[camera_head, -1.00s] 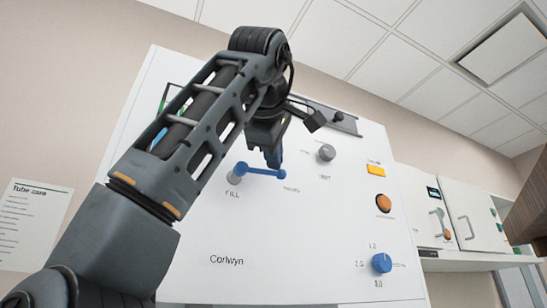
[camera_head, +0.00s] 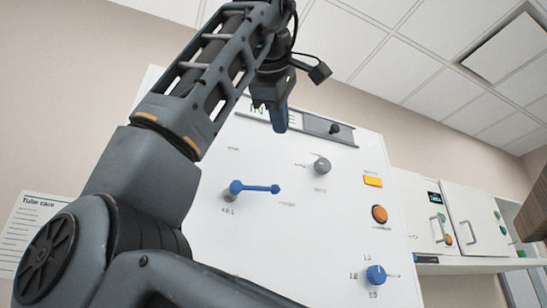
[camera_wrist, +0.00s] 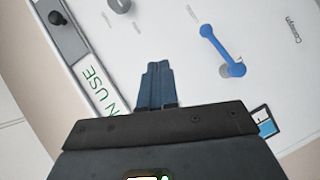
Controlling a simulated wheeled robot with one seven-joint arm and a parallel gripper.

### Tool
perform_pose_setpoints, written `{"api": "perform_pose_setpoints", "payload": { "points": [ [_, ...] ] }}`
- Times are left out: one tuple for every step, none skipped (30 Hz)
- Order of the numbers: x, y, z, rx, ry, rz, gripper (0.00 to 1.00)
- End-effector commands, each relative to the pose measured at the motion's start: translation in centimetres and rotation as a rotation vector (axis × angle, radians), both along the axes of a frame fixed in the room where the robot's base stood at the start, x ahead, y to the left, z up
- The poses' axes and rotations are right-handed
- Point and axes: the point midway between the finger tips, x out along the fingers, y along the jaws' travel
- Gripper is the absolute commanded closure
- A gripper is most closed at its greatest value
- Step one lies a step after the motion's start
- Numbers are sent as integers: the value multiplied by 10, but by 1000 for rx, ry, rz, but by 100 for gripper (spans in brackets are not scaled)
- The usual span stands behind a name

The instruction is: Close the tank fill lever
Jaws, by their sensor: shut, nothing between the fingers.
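The tank fill lever (camera_head: 254,188) is a blue bar on the white panel, with its round pivot at the left above the FILL label. It lies nearly level, its free end pointing right. In the wrist view the lever (camera_wrist: 220,50) is at the upper right, apart from my fingers. My gripper (camera_head: 280,128) is above and slightly right of the lever in the head view, near the panel's upper edge. Its blue fingers (camera_wrist: 156,85) are together and empty in the wrist view.
The white panel (camera_head: 300,255) also carries a grey knob (camera_head: 321,166), a yellow button (camera_head: 373,181), an orange button (camera_head: 379,214) and a blue dial (camera_head: 375,275). A sliding IN USE strip (camera_head: 325,127) runs along its top. White cabinets (camera_head: 470,220) stand at the right.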

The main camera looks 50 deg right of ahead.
Motion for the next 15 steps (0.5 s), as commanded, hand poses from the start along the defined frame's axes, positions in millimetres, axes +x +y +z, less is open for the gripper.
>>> {"api": "perform_pose_setpoints", "payload": {
  "points": [
    [-5, 3, 3, -1, -2, 0, 100],
    [-7, 4, 5, -1, -1, 1, 100],
    [-9, 6, 7, -1, 1, 1, 100],
    [-10, 7, 8, -1, 1, 1, 100],
    [-11, 7, 9, -1, 1, 1, 100],
    [-12, 8, 10, -1, 1, 1, 100],
    [-13, 8, 10, -1, 1, 1, 100],
    [-13, 9, 10, -1, 1, 1, 100],
    [-13, 9, 11, -1, 1, 1, 100],
    [-13, 9, 11, -1, 1, 1, 100],
    [-13, 9, 11, 0, 1, 0, 100],
    [-13, 9, 11, 0, 1, 0, 100],
    [-13, 9, 11, 0, 1, 0, 100],
    [-13, 9, 11, 0, 1, 0, 100],
    [-13, 9, 11, 0, 1, 0, 100]
  ]
}}
